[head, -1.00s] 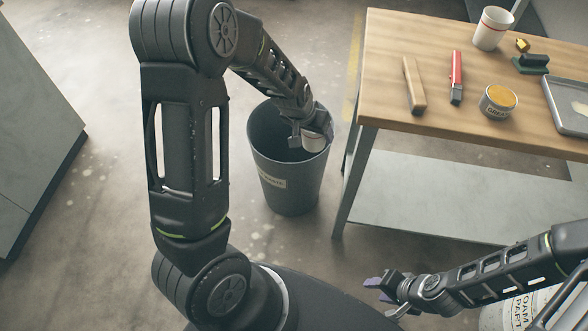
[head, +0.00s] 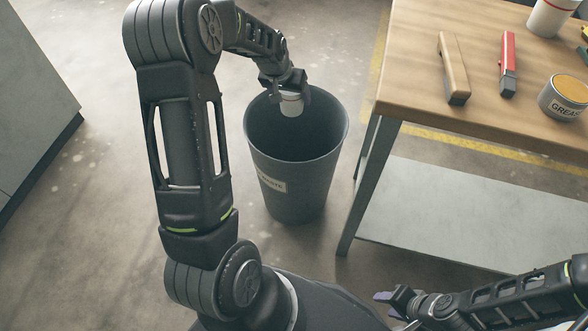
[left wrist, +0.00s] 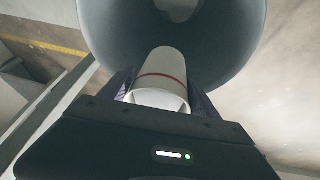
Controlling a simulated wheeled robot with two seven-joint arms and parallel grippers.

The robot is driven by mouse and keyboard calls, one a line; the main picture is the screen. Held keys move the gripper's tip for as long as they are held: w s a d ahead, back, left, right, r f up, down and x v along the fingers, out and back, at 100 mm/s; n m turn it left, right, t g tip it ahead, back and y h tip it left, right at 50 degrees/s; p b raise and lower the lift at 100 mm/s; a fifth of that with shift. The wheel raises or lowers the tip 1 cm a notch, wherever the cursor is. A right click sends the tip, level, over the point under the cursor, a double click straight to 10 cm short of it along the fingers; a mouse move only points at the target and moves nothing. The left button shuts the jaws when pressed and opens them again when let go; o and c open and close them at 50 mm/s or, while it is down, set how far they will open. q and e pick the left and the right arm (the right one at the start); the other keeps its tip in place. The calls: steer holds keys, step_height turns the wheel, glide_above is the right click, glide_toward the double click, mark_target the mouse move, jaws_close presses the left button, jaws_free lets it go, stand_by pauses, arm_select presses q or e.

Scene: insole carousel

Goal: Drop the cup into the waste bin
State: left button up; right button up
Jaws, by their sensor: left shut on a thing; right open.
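A white cup with a red band (head: 291,104) is held in my left gripper (head: 290,96), whose jaws are shut on it. In the head view the cup shows at the bin's mouth, near the rim's upper left part. The dark grey waste bin (head: 293,185) stands upright on the floor. In the left wrist view the cup (left wrist: 162,75) sits between the two fingers, with the bin (left wrist: 225,25) opening behind it. My right gripper (head: 393,303) is open and empty at the lower right, away from the bin.
A wooden-topped table (head: 425,115) stands right of the bin. On it are a wooden-handled tool (head: 453,68), a red and grey tool (head: 508,65), a grease tin (head: 565,97) and another white cup (head: 552,15). A grey cabinet (head: 30,105) is at left. Floor between cabinet and bin is clear.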

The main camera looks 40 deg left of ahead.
mark_target(286, 100)
arm_select(q)
steer(key=shift+f+b, duration=2.15)
steer(key=shift+f, duration=0.9)
steer(key=o, duration=1.4)
steer(key=p+v, duration=0.2)
steer(key=v, duration=0.6)
steer(key=shift+f, duration=0.1)
